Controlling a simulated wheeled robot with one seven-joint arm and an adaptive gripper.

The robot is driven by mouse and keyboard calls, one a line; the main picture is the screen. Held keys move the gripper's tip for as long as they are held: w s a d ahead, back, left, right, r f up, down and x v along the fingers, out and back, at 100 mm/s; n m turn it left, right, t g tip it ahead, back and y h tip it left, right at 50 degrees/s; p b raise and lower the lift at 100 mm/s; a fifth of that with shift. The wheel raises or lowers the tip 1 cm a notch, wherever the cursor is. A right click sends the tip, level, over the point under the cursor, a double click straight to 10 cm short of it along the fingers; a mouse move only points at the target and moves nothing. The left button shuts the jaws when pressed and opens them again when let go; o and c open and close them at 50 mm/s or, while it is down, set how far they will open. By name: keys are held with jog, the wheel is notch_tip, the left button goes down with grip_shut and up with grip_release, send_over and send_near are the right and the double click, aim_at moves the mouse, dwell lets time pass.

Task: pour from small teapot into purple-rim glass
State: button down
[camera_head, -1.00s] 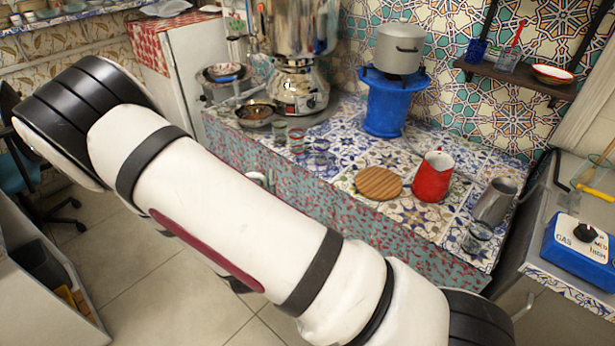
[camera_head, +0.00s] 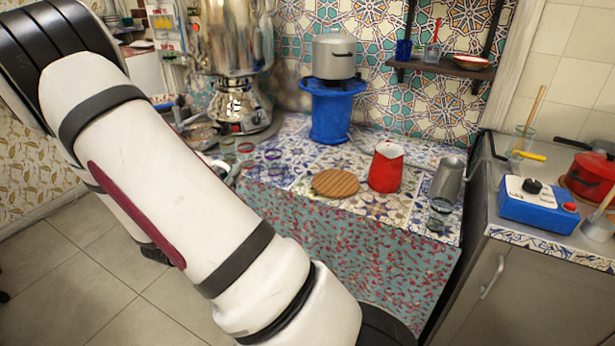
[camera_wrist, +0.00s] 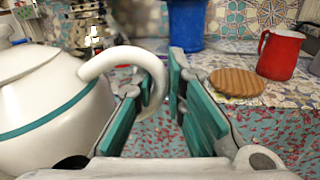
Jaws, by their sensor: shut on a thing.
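The small teapot (camera_wrist: 45,110), white with a green band, fills the left of the wrist view. Its curved white handle (camera_wrist: 128,55) passes between the fingers of my gripper (camera_wrist: 160,84), which is shut on it. The teapot's spout is not visible. In the head view my arm covers the gripper and most or all of the teapot. The purple-rim glass (camera_head: 273,162) stands on the tiled counter (camera_head: 300,150), just right of a red-rim glass (camera_head: 245,157) and a green-rim glass (camera_head: 228,150). I cannot make out what is in it.
A steel samovar (camera_head: 235,90) stands behind the glasses. A blue stand (camera_head: 332,112) bears a grey pot (camera_head: 334,57). A round wooden board (camera_head: 335,183), a red jug (camera_head: 386,168), a metal pitcher (camera_head: 447,180) and a clear glass (camera_head: 438,215) occupy the counter's right side.

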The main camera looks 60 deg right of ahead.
jog(key=s+d+f+m+g+b, duration=0.1)
jog(key=s+d+m+g+b, duration=0.6)
jog(key=s+d+g, duration=0.4)
jog(key=s+d+m, duration=0.1)
jog(key=s+d, duration=0.1)
jog(key=d, duration=0.4)
jog(key=shift+s+d+f+g+y+b, duration=0.3)
jog(key=shift+s+f+g+y, duration=0.05)
jog(key=shift+f+g+y, duration=0.05)
jog(key=shift+f+n+p, duration=0.2)
jog(key=shift+n+p, duration=0.35)
jog(key=shift+n, duration=0.45)
jog(key=shift+w+d+r+n+p, duration=0.15)
jog(key=shift+r+n+p, duration=0.45)
jog(key=shift+r+p, duration=0.5)
jog(key=shift+w+a+r+n+p, duration=0.15)
jog(key=shift+r+n+p, duration=0.55)
jog(key=shift+r, duration=0.55)
jog(key=shift+w+d+r+p, duration=0.15)
jog(key=shift+r+p, duration=0.1)
jog(key=shift+p, duration=0.35)
dwell(2.0)
